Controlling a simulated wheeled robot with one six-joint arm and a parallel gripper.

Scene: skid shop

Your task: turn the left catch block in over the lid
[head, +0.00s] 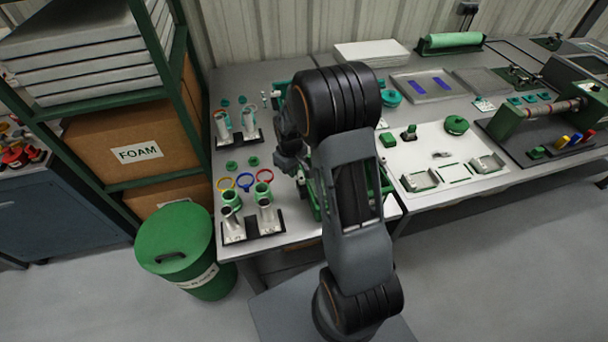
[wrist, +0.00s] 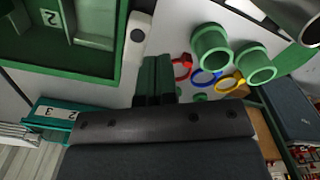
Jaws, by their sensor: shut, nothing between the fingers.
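In the wrist view a pale block with a dark round spot (wrist: 137,32) stands beside the right edge of a green frame (wrist: 100,64); it looks like the catch block. A light green panel marked 2 (wrist: 90,18), perhaps the lid, lies inside the frame. The block appears outside the panel, not over it. My gripper (wrist: 157,60) is shut and empty, its dark green fingers close to the block; I cannot tell whether they touch. In the head view my gripper (head: 284,161) is at the left of my arm, which hides most of the green frame (head: 313,200).
Red (wrist: 181,68), blue (wrist: 204,77) and yellow (wrist: 229,83) rings lie near green cups (wrist: 211,45) to the right of the fingers. A teal piece marked 3 (wrist: 52,113) is at lower left. A white board (head: 440,150) lies right of my arm.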

